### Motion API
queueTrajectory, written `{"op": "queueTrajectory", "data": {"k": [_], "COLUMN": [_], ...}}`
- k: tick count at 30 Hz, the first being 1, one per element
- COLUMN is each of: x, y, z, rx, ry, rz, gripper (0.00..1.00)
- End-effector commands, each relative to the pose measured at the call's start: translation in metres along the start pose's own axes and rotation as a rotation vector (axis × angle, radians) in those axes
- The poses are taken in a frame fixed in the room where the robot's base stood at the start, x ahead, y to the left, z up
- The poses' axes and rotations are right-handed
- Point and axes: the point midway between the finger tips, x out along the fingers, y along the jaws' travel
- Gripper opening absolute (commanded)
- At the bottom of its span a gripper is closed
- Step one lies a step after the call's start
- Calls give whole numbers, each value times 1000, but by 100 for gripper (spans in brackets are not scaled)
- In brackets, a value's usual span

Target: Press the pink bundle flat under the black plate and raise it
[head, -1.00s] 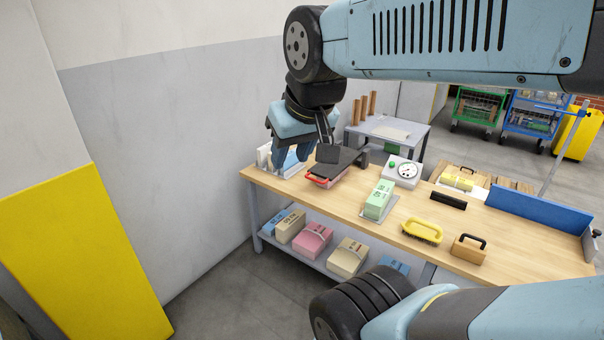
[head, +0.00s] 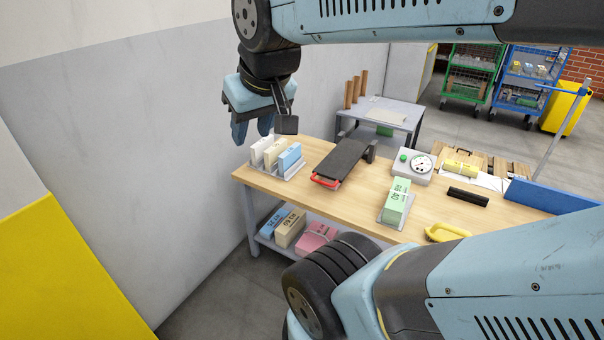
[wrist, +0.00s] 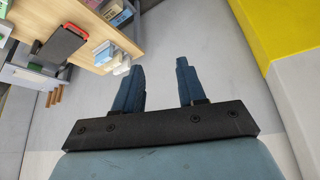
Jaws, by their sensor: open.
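The black plate (head: 342,160) with a red handle (head: 325,181) at its near end lies low over the left part of the workbench. It also shows in the wrist view (wrist: 58,48). No pink shows under it now; whether anything lies beneath is hidden. A pink bundle (head: 316,236) sits on the bench's lower shelf, partly covered by my arm. My gripper (head: 253,136) is up and left of the plate, near the wall, apart from everything.
A rack of white, cream and blue bundles (head: 278,158) stands on the bench's left end, below my gripper. A green bundle (head: 397,201), a dial scale (head: 413,165) and a black bar (head: 468,196) stand right. The wall is close on the left.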

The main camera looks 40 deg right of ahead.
Motion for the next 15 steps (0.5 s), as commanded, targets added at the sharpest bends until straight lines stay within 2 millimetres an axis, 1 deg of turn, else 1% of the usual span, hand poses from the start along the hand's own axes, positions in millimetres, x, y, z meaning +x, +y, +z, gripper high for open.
{"op": "queueTrajectory", "data": {"k": [10, 13, 15], "x": [2, 9, 17], "y": [2, 6, 9], "z": [-2, -6, -11], "rx": [-12, -48, -88], "ry": [-12, -49, -92], "rz": [5, 21, 40], "gripper": [40, 40, 40]}}
